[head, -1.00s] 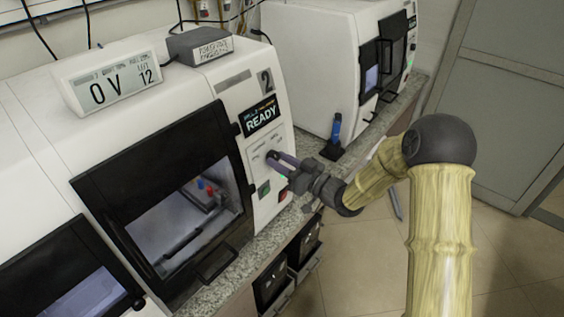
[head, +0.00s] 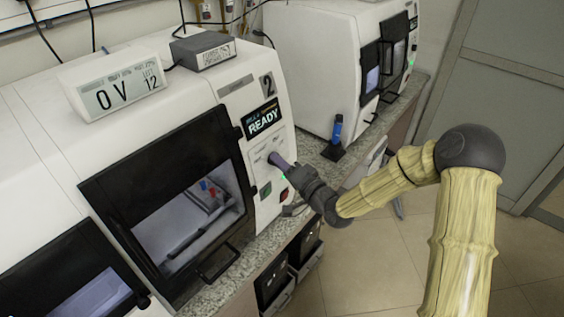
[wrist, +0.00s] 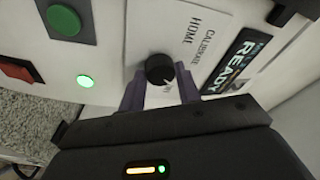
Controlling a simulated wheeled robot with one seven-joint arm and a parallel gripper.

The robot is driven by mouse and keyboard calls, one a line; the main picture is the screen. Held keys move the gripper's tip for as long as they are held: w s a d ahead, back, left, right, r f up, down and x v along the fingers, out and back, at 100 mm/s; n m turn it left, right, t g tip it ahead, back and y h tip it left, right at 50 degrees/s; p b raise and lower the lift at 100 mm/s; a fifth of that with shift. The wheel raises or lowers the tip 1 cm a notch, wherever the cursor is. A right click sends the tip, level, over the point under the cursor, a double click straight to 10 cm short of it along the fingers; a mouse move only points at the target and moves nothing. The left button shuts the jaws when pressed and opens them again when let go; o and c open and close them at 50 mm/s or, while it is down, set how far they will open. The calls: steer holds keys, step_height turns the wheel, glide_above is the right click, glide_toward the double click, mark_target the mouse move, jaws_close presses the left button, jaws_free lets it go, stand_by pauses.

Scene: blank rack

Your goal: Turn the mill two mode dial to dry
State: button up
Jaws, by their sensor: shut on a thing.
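Mill two (head: 262,85) is the white machine marked 2, with a READY display (head: 262,119) on its front panel. Its mode dial (wrist: 159,69) is a small round black knob with a light pointer mark, beside printed words including CALIBRATE and HOME; the DRY label cannot be made out. My gripper (wrist: 160,88) is shut on the dial, with a purple finger on either side of it. In the head view my gripper (head: 278,162) reaches the panel below the display and hides the dial.
A green button (wrist: 64,20), a lit green lamp (wrist: 85,81) and a red button (wrist: 17,68) sit close to the dial. A black-framed door (head: 175,190) is left of the panel. A blue tool (head: 337,129) stands on the counter behind my gripper.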

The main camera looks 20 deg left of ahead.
steer(key=m+h+p, duration=0.1)
steer(key=m, duration=0.4)
steer(key=shift+s+p, duration=0.1)
steer(key=shift+p, duration=0.2)
steer(key=shift+h, duration=0.3)
steer(key=o, duration=1)
steer(key=shift+c, duration=0.2)
steer(key=shift+r, duration=0.1)
steer(key=shift+d, duration=0.1)
steer(key=p+v, duration=1)
steer(key=v, duration=0.7)
